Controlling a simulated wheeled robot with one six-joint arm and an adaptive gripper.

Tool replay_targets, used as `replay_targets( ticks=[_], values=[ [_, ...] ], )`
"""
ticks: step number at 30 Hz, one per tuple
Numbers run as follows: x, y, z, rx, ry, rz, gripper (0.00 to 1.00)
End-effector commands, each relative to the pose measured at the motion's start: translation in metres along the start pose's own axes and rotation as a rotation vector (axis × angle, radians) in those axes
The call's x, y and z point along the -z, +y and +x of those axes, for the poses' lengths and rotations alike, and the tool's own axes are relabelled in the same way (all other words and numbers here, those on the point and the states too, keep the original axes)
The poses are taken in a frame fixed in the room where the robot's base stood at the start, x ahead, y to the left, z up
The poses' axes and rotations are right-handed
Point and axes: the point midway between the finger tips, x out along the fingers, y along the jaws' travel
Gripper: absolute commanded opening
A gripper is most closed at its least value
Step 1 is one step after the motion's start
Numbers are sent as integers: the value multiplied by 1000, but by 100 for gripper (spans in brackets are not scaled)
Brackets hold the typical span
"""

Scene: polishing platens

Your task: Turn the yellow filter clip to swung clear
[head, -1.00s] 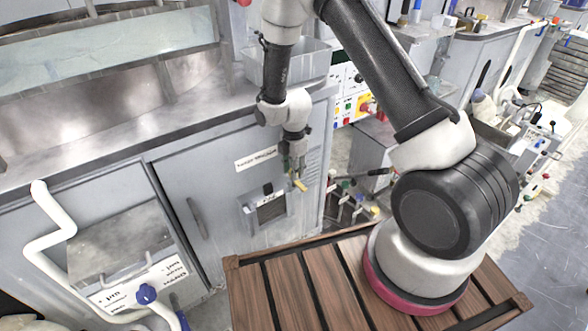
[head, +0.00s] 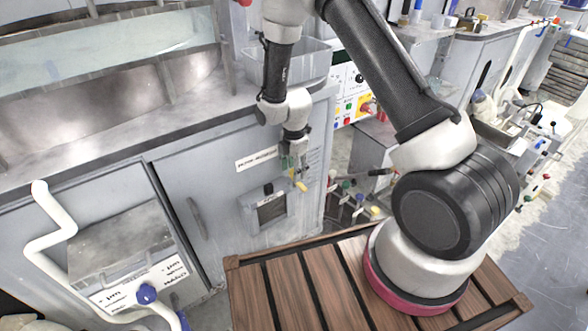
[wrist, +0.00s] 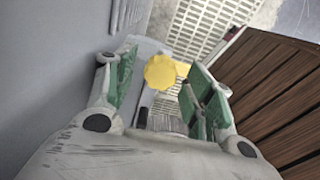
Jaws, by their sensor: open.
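The yellow filter clip (head: 302,187) shows in the head view just below my gripper, beside a small grey framed filter unit (head: 249,211) on the cabinet front. In the wrist view the clip's rounded yellow end (wrist: 160,72) lies between my two green-padded fingers, with gaps on both sides. My gripper (wrist: 163,66) is open and points down toward the clip; it also shows in the head view (head: 294,165). The clip's far part and its pivot are hidden, so its exact angle is hard to tell.
The grey cabinet (head: 215,205) stands close to the gripper's left. A slatted wooden platform (head: 290,285) lies below on the right. Several colour-tipped levers (head: 360,198) stand right of the clip. A perforated light panel (wrist: 205,25) shows ahead in the wrist view.

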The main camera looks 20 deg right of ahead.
Motion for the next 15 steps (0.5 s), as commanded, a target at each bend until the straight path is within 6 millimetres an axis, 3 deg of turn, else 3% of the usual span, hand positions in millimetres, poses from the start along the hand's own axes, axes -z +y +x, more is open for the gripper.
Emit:
replay_targets(
  ticks=[15],
  values=[
    [0, 1, -99, -4, 0, -1, 53]
  ],
)
